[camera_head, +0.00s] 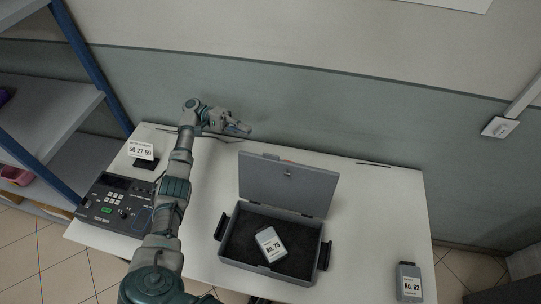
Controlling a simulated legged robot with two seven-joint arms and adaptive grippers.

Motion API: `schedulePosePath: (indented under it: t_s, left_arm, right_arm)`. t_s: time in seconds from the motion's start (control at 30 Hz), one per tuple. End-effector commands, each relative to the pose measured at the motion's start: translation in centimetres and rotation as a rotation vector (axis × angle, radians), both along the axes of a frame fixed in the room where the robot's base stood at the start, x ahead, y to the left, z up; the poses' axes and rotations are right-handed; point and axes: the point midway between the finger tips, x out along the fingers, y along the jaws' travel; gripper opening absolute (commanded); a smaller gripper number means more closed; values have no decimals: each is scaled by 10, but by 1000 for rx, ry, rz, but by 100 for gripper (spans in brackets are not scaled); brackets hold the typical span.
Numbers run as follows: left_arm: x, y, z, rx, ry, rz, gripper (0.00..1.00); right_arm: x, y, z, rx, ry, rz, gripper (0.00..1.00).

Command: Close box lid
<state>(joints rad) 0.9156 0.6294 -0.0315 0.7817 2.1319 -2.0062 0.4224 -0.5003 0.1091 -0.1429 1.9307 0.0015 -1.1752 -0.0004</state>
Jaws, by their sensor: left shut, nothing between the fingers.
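The grey box (273,280) stands on the white table with its lid (287,184) open, standing up from the far edge. Inside, on the dark lining, lies a small grey case labelled No. 75 (270,245). My left gripper (245,128) is shut and empty, near the table's far edge, up and to the left of the lid and apart from it. My left arm comes in from the bottom left and reaches past the box's left side. My right gripper is not in view.
A control panel (112,204) and a small number display (141,150) sit at the table's left. A case labelled No. 62 (409,282) stands at the right front corner. Shelves are at the far left and a wall is behind.

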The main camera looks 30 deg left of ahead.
Motion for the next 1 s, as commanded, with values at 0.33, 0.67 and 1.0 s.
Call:
schedulePosePath:
  t_s: [0.33,0.67,1.0]
  left_arm:
    - [-2,-31,-1,1,1,-3,0]
    - [-4,-101,2,-1,1,-3,0]
    - [-39,-106,8,1,3,2,0]
  right_arm:
    - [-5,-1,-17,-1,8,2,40]
    - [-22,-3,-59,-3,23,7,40]
    - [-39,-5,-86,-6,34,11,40]
